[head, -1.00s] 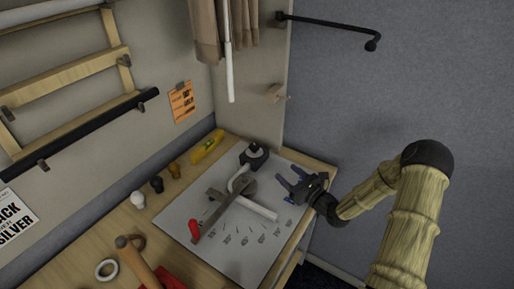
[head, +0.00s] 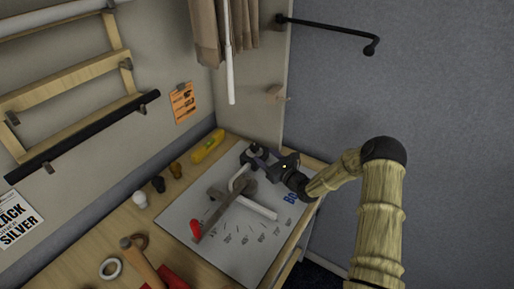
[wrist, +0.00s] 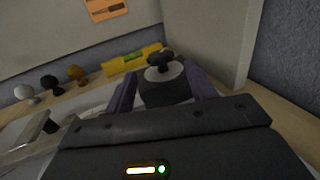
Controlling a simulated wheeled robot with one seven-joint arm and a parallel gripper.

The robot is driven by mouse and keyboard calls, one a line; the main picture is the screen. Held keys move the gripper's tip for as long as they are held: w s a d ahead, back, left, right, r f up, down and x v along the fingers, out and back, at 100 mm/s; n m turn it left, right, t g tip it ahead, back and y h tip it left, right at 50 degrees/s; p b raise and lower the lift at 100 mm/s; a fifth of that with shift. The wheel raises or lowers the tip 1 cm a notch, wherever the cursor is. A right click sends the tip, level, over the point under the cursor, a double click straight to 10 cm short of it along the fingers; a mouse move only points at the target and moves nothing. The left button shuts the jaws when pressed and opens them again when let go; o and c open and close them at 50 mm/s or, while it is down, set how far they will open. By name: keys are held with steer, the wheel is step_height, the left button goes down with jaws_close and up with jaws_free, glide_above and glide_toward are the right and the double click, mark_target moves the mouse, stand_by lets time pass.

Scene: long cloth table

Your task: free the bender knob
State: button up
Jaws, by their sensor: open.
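The bender knob (wrist: 160,62) is a black, lobed knob on a pale disc. It sits on top of a dark block (wrist: 165,92) at the far end of the bender. My gripper (wrist: 161,76) is open, its two purple fingers one on each side of the block in the wrist view. I cannot tell whether they touch it. In the head view my gripper (head: 266,158) comes from the right and partly covers the block and knob. The bender's grey arm (head: 217,204) has a red handle end (head: 196,230). A white bent tube (head: 256,207) lies by it.
The bender stands on a printed grey sheet (head: 235,252). A yellow level (head: 207,146) and several small knobs, one white (head: 140,199), line the wall side. A hammer (head: 140,258) and a white ring (head: 110,268) lie at the front. A panel (head: 262,105) rises behind.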

mark_target(258, 149)
steer(key=p+x, duration=0.1)
steer(key=x, duration=0.5)
steer(key=shift+c, duration=0.5)
steer(key=c, duration=0.9)
